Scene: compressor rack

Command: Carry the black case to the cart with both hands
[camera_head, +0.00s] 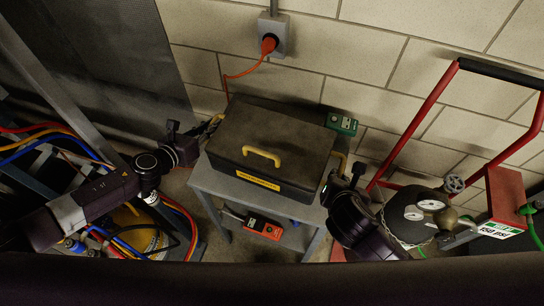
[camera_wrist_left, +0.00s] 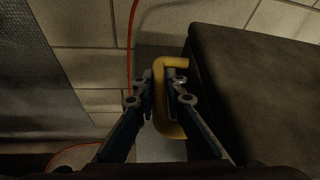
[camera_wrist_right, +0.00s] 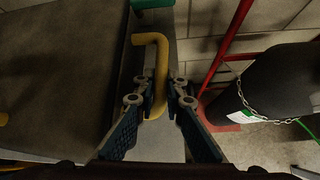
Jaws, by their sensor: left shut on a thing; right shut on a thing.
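The black case (camera_head: 270,130) has a yellow front handle and a yellow label. It sits over a grey stand (camera_head: 228,187) with a lower shelf, apparently resting on its top. My left gripper (camera_head: 200,138) is shut on the yellow side handle (camera_wrist_left: 159,100) at the case's left end. My right gripper (camera_head: 334,182) is shut on the yellow side handle (camera_wrist_right: 160,70) at the right end. Both wrist views show the fingers on either side of the handle bars. I cannot tell which thing is the cart.
An orange-and-black device (camera_head: 263,227) lies on the lower shelf. A green box (camera_head: 342,123) is behind the case's right corner. A red-framed hand truck (camera_head: 420,115) with a dark gauged cylinder (camera_head: 412,213) stands close on the right. Coloured hoses are at left; a wall outlet (camera_head: 274,36) is behind.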

